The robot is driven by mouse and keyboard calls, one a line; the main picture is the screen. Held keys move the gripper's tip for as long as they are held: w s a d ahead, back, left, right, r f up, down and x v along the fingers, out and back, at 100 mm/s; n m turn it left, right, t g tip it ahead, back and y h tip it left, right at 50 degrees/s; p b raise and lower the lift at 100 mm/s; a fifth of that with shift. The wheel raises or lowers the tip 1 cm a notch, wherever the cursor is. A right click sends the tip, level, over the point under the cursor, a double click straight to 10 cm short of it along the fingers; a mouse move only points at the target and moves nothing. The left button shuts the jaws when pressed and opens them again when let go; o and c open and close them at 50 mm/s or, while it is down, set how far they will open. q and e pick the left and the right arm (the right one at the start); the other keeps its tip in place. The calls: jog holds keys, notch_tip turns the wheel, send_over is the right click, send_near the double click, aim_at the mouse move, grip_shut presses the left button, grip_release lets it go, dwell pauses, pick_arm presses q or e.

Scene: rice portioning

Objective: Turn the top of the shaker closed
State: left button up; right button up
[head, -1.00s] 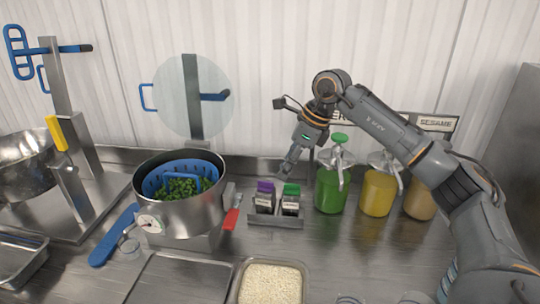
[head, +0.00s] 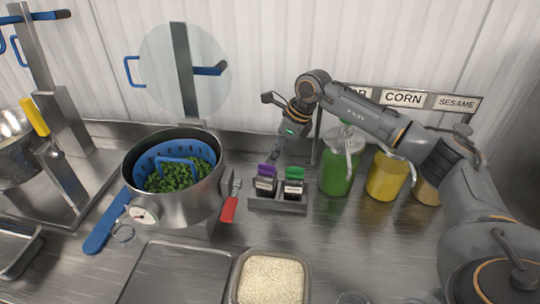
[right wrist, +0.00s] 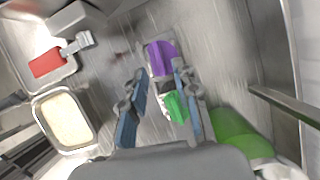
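Two small shakers stand side by side in a metal holder (head: 278,207). One has a purple top (head: 267,171) and the other a green top (head: 295,173). My right gripper (head: 274,157) is just above and behind the purple-topped one in the head view. In the right wrist view my right gripper (right wrist: 160,72) is open, with its two fingers apart. The purple top (right wrist: 161,57) shows between and beyond the fingertips, and the green top (right wrist: 175,106) lies nearer, between the fingers. Nothing is held. My left gripper is out of view.
A pot (head: 190,205) with a blue basket of greens stands left of the shakers, with a red-handled tool (head: 229,208) between. Green (head: 337,175) and yellow (head: 386,178) dispensers stand to the right. A rice tray (head: 238,285) is in front.

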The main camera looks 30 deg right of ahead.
aim_at(267, 168)
jog(key=shift+p+x, duration=0.35)
jog(key=shift+x, duration=1.6)
grip_shut()
